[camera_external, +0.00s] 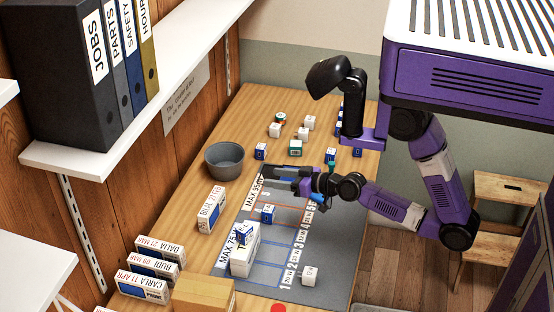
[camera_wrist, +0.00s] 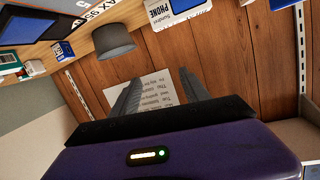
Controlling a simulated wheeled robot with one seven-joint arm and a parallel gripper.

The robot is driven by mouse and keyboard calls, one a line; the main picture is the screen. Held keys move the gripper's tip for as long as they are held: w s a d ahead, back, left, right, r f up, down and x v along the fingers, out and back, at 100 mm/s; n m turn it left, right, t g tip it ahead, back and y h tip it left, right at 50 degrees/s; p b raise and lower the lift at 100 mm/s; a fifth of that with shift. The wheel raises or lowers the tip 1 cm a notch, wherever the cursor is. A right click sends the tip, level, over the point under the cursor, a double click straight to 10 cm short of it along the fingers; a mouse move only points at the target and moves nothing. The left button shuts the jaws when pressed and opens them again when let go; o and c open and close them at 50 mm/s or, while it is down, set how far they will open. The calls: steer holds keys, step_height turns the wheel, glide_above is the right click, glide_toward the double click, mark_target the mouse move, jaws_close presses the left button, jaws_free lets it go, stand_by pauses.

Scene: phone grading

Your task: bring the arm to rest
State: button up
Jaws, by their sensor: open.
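My arm reaches in from the right in the external view, its forearm low and roughly level over the far part of the grey grid mat (camera_external: 325,262). My gripper (camera_external: 277,173) is above the mat's far end, pointing left toward the wooden wall. In the wrist view my gripper (camera_wrist: 158,90) shows two grey fingers spread apart with nothing between them. Behind them are the plank wall and a printed note (camera_wrist: 158,92).
A grey bowl (camera_external: 224,161) stands left of my gripper. Several small boxes stand beyond it. A white phone box (camera_external: 211,209) and a stack (camera_external: 240,248) stand nearer. A shelf with binders (camera_external: 100,60) overhangs the left. A cardboard box (camera_external: 203,293) is at the front.

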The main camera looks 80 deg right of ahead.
steer(key=s+a+r+n+y, duration=0.1)
steer(key=s+a, duration=0.3)
steer(key=s, duration=0.6)
steer(key=s+a+r+n+y, duration=0.1)
steer(key=s+a+n, duration=0.1)
steer(key=s+a, duration=0.3)
steer(key=s, duration=0.4)
steer(key=shift+s+r+g, duration=0.3)
steer(key=shift+s+r, duration=0.05)
steer(key=shift+s, duration=0.05)
